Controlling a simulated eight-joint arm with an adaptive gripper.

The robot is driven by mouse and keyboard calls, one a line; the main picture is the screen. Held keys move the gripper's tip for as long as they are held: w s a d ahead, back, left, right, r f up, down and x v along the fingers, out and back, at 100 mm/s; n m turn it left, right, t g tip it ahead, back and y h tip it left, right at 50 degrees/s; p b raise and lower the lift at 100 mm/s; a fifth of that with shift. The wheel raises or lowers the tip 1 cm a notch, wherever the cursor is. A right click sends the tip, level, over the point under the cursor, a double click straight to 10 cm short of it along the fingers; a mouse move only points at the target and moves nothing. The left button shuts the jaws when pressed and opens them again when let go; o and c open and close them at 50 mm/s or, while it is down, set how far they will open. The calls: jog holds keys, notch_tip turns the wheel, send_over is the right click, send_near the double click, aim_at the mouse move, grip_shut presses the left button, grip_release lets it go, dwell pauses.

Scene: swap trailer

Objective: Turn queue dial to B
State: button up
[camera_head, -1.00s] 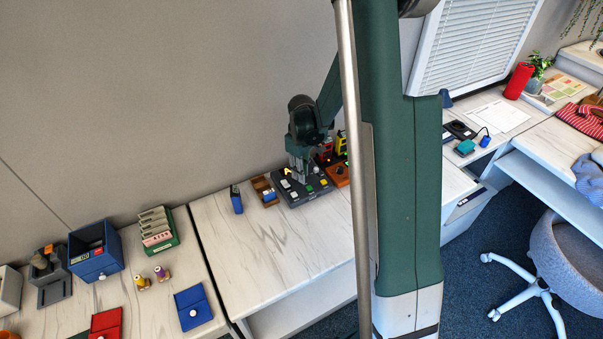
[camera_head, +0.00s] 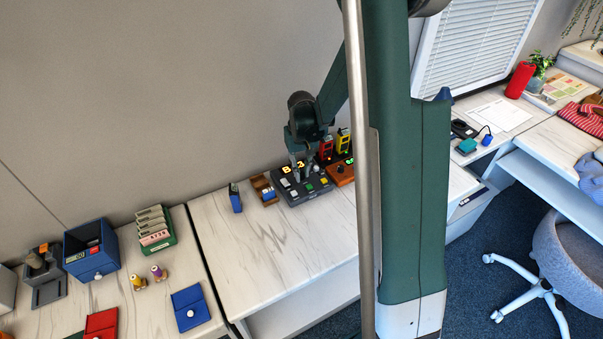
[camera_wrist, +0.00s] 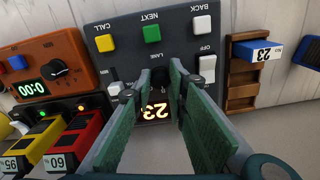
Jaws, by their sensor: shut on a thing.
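The dark grey queue panel (camera_head: 296,201) stands on the table near the wall; it also shows upside down in the wrist view (camera_wrist: 182,48). My gripper (camera_head: 299,180) points down over it. In the wrist view my gripper (camera_wrist: 161,76) has its fingers shut on the small dark dial (camera_wrist: 161,84), mostly hidden between them. The dial's marks are hidden too. In the head view a letter that looks like B shows left of a 3.
Yellow (camera_wrist: 105,43), green (camera_wrist: 152,34) and white (camera_wrist: 202,25) buttons and a white switch (camera_wrist: 207,67) surround the dial. An orange timer box (camera_wrist: 62,56) and red (camera_wrist: 70,140) and yellow pagers stand close. A wooden tray (camera_wrist: 243,92) holds a blue 23 tag.

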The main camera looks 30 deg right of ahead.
jog(key=shift+m, duration=1.1)
jog(key=o, duration=0.9)
jog(key=shift+r, duration=0.1)
jog(key=shift+r, duration=5.9)
